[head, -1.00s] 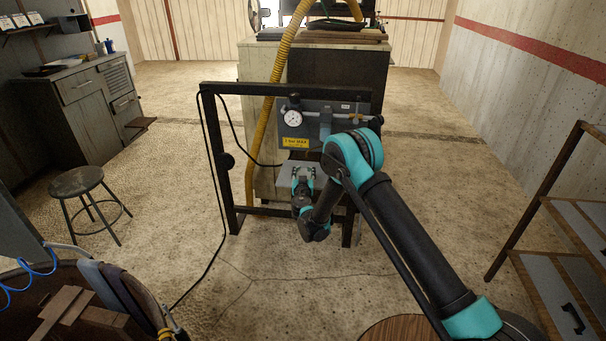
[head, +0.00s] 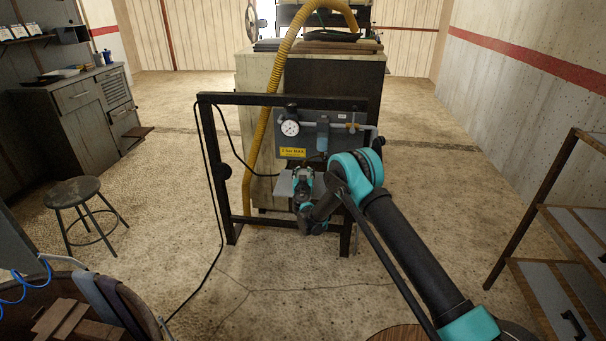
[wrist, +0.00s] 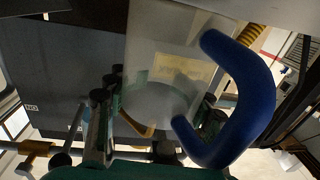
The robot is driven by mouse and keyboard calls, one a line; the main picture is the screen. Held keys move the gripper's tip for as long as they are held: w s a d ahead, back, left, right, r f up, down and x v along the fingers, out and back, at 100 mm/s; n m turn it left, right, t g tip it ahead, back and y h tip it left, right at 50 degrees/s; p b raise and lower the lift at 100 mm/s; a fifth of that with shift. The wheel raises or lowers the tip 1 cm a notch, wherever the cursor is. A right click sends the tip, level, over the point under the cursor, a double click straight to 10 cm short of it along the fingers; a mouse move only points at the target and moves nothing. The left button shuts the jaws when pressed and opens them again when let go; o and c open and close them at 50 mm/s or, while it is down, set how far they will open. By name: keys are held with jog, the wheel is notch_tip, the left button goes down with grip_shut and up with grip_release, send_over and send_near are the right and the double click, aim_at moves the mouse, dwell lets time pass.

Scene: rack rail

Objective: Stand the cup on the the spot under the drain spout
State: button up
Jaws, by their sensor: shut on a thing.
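The cup shows close up in the wrist view as a pale see-through wall (wrist: 155,45) with a thick blue handle (wrist: 255,95) at the right. My gripper (wrist: 155,120) is shut on it, with fingers at either side. In the head view my gripper (head: 305,172) is at a small grey shelf (head: 284,185) below the gauge panel, covering its right part. The cup cannot be made out there.
A black frame (head: 216,165) stands around the grey panel (head: 350,142), which carries a gauge (head: 290,128) and yellow label (head: 292,152). A yellow hose (head: 262,125) and black cable run at left. Stool (head: 72,190) stands left, rack (head: 545,230) right.

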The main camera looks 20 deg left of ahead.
jog(key=shift+w, duration=0.2)
jog(key=shift+f, duration=0.55)
dwell(0.4)
jog(key=o, duration=1.4)
jog(key=shift+c, duration=0.2)
jog(key=shift+s, duration=0.15)
